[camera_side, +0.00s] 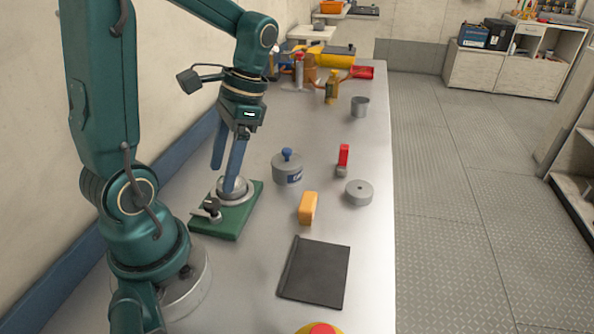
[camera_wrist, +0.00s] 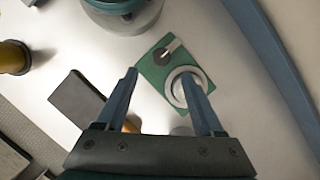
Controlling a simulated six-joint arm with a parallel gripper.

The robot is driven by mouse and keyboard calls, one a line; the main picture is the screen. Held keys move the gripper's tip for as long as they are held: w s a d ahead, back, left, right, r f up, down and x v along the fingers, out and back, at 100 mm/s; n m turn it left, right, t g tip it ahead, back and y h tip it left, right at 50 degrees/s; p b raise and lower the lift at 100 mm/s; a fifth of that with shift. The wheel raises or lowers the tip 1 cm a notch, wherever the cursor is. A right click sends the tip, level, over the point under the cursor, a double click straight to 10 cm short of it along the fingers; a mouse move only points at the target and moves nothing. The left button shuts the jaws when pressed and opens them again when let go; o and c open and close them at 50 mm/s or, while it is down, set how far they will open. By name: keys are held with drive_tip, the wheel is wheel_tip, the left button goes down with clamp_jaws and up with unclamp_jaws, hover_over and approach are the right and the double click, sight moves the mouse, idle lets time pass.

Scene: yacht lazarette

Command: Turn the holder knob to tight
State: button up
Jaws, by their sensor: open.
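A green base plate (camera_side: 228,226) lies on the bench and carries a round grey holder (camera_side: 232,188). A small metal knob with a bar-like handle (camera_side: 209,207) is at its near-left corner; this looks like the holder knob. In the wrist view the green plate (camera_wrist: 150,68) bears the pale round holder (camera_wrist: 178,92) and the knob handle (camera_wrist: 171,47). My gripper (camera_side: 225,179) points down over the plate, its blue fingers apart with nothing between them. In the wrist view my gripper (camera_wrist: 158,73) has its right finger overlapping the round holder; I cannot tell whether they touch. No tight mark is readable.
Right of the plate are a lidded grey pot (camera_side: 287,172), an orange block (camera_side: 308,208), a red-handled tool (camera_side: 343,157) and a grey disc (camera_side: 359,193). A black panel (camera_side: 314,273) lies nearer. A blue rail (camera_wrist: 270,65) runs along the wall side. Bottles stand farther back.

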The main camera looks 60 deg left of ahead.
sight(212, 202)
drive_tip(key=shift+x, duration=3.05)
drive_tip(key=shift+s+a+r, duration=0.1)
drive_tip(key=shift+s+a, duration=0.05)
clamp_jaws()
